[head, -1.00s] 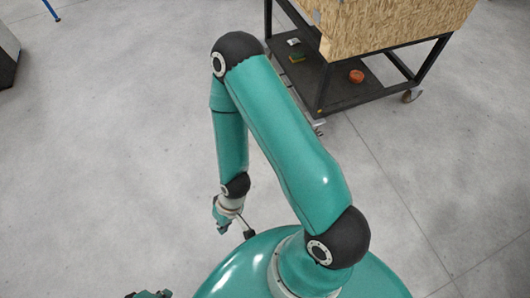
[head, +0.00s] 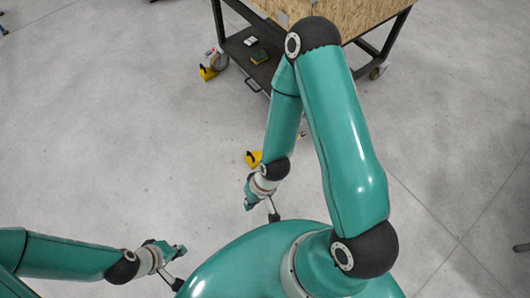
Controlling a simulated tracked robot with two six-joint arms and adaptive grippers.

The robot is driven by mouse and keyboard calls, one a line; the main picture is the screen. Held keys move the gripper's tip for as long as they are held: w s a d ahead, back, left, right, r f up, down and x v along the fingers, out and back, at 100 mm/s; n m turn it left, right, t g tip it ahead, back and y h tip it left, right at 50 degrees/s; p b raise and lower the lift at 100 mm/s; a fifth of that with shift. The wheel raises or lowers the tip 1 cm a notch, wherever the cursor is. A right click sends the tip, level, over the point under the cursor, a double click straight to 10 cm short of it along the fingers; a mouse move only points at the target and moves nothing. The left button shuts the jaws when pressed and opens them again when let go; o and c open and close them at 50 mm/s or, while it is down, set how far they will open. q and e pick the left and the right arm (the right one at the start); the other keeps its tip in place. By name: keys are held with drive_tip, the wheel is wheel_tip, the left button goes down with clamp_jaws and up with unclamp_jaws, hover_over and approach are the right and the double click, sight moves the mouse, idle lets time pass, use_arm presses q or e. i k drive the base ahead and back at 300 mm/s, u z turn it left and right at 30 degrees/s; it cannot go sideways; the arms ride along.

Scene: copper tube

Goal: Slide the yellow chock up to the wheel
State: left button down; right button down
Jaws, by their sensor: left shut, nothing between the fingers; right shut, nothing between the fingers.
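A yellow chock (head: 253,159) lies on the floor in the head view, partly hidden behind my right arm's wrist. Another yellow chock (head: 208,73) sits at a caster wheel (head: 218,61) under the trolley's left corner; I cannot tell whether they touch. My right gripper (head: 248,201) is shut and empty, a little nearer to me than the chock on the floor and apart from it. My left gripper (head: 180,251) is shut and empty at the lower left, well away from both chocks.
The trolley has a dark lower shelf (head: 238,46) and a chipboard top (head: 350,10). Another caster (head: 377,72) stands at the right. The floor on the left is clear.

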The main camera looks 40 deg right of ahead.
sight(257, 155)
drive_tip(key=z, duration=0.2)
drive_tip(key=i, duration=0.95)
drive_tip(key=u, duration=0.15)
